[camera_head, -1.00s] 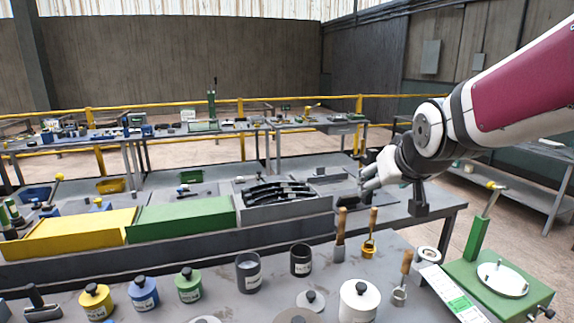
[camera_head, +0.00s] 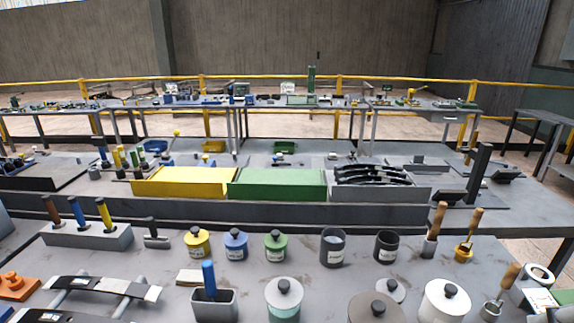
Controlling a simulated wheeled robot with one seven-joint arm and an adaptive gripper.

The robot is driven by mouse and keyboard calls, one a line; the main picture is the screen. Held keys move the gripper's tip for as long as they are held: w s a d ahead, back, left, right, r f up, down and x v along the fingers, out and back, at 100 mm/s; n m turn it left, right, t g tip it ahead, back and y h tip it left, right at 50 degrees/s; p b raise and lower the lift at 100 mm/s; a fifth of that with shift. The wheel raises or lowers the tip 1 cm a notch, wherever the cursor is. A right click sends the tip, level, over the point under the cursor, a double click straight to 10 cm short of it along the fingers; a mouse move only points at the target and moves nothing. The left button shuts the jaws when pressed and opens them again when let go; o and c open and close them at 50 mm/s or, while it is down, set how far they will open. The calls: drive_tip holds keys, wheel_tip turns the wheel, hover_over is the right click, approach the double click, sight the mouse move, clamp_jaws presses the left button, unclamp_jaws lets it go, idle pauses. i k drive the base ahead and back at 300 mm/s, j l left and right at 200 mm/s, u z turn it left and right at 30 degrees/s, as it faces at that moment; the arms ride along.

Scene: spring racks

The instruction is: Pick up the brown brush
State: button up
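A grey block rack (camera_head: 88,237) stands at the left of the near table. Three upright handles stand in it: a brown one (camera_head: 50,208), a blue one (camera_head: 78,213) and a yellow one (camera_head: 104,214). Their lower ends are hidden in the rack, so I cannot tell whether the brown one is a brush. Several tools with tan wooden handles stand at the right: one in a grey holder (camera_head: 437,220), one in a yellow holder (camera_head: 474,228) and one in a metal holder (camera_head: 509,277). My gripper is not in view.
Yellow (camera_head: 197,231), blue (camera_head: 236,247) and green (camera_head: 275,248) lidded jars stand mid-table with dark cups (camera_head: 334,248). A blue handle (camera_head: 209,275) stands in a grey box in front. A metal frame (camera_head: 105,290) lies front left. Yellow (camera_head: 185,183) and green (camera_head: 277,185) bins stand behind.

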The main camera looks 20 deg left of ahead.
sight(48, 202)
drive_tip(key=u, duration=2.15)
